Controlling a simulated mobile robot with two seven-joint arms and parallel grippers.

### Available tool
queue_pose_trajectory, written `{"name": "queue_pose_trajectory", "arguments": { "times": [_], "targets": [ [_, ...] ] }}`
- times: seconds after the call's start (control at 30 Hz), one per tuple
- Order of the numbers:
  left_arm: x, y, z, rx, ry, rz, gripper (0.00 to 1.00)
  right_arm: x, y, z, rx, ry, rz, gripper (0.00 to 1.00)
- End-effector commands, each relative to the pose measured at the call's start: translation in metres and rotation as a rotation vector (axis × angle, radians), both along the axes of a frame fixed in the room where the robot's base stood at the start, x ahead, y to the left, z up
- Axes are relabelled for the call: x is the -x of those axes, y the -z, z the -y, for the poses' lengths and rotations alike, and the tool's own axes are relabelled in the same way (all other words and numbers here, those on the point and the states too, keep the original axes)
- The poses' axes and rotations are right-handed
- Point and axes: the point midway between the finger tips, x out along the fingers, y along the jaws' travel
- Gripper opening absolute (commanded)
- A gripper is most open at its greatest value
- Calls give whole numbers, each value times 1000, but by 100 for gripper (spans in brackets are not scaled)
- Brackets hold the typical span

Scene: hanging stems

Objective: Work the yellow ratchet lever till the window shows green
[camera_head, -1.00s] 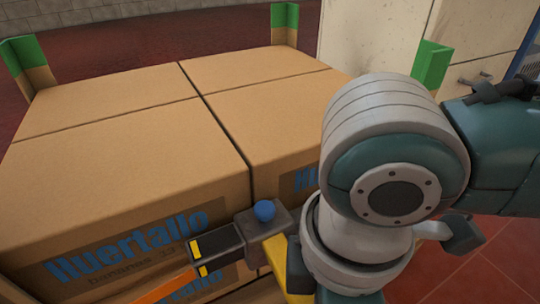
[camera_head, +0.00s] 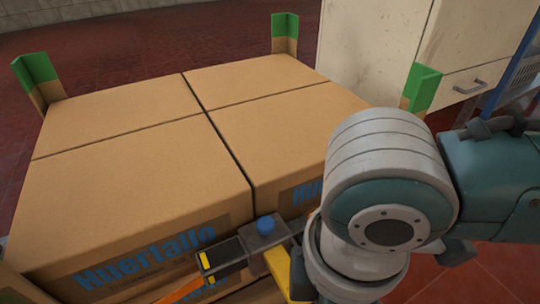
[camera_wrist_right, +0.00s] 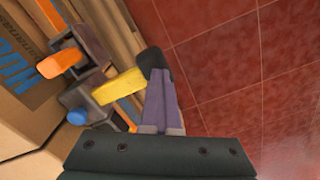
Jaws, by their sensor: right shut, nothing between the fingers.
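The ratchet sits at the front edge of the stacked cartons, with a grey body, a blue knob (camera_head: 265,225) and a dark housing (camera_head: 222,260) with yellow marks. No green shows on it; I cannot read the window. Its yellow lever (camera_head: 280,268) runs down behind my right arm, and also shows in the right wrist view (camera_wrist_right: 118,92). My left gripper is out of view.
Cartons (camera_head: 120,190) form a block with green-topped corner posts (camera_head: 285,32). A pale cabinet (camera_head: 375,55) stands behind at the right. Red tiled floor (camera_wrist_right: 235,75) lies open to the right of the gripper.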

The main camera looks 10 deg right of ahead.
Motion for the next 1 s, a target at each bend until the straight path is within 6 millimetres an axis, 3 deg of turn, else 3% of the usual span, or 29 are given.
{"name": "queue_pose_trajectory", "arguments": {
  "times": [0.17,0.47,0.83,1.0],
  "targets": [
    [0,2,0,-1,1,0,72,0,3,0,0,0,-1,0],
    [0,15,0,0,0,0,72,-5,31,-2,-1,1,1,0],
    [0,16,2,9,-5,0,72,-6,33,-2,-2,0,4,0],
    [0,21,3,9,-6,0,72,-9,43,-3,-1,2,3,0]
  ]
}}
